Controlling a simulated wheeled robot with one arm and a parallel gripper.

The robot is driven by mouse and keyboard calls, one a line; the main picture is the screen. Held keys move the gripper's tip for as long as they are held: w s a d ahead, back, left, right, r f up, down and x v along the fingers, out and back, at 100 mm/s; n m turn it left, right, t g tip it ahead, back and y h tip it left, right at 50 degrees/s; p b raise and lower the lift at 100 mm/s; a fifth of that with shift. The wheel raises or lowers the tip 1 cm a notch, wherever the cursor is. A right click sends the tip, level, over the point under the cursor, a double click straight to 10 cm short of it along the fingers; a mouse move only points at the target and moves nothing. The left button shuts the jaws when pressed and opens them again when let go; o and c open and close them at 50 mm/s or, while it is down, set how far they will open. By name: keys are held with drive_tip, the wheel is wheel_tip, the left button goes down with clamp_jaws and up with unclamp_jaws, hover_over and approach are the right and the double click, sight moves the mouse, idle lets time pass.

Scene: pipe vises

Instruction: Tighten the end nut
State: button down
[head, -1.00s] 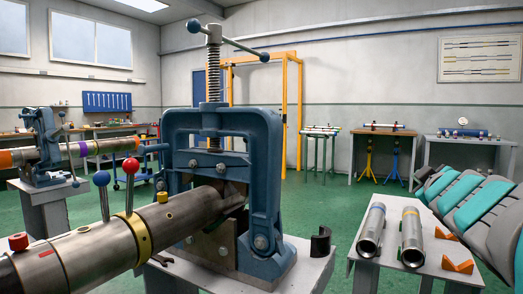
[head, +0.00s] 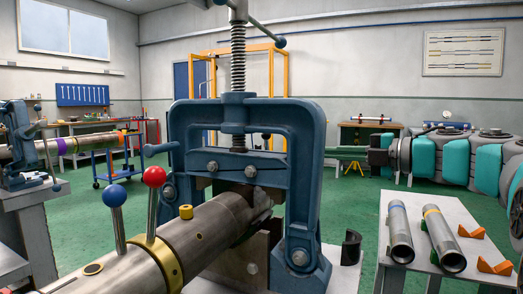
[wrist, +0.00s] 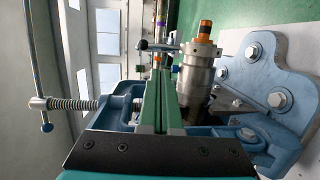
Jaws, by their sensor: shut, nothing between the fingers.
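A steel pipe assembly (head: 205,232) lies clamped in a blue vise (head: 305,170). It carries a yellow collar (head: 168,262), a blue-ball lever (head: 115,200), a red-ball lever (head: 153,178) and a small yellow cap (head: 186,212). Its near end runs out of the head view. I cannot tell which part is the end nut. My gripper (wrist: 159,80) is shut and empty, its green fingers pressed together. In the head view it reaches in from the right, partly hidden behind the vise. The wrist view shows the assembly (wrist: 197,75) beside the fingertips, apparently apart.
A side table (head: 395,268) at right holds two steel tubes (head: 440,235) and orange wedges (head: 485,248). Another vise (head: 20,140) with a pipe stands at left.

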drive_tip(key=p+x, duration=0.1)
drive_tip(key=x, duration=1.3)
drive_tip(key=shift+a+f, duration=0.1)
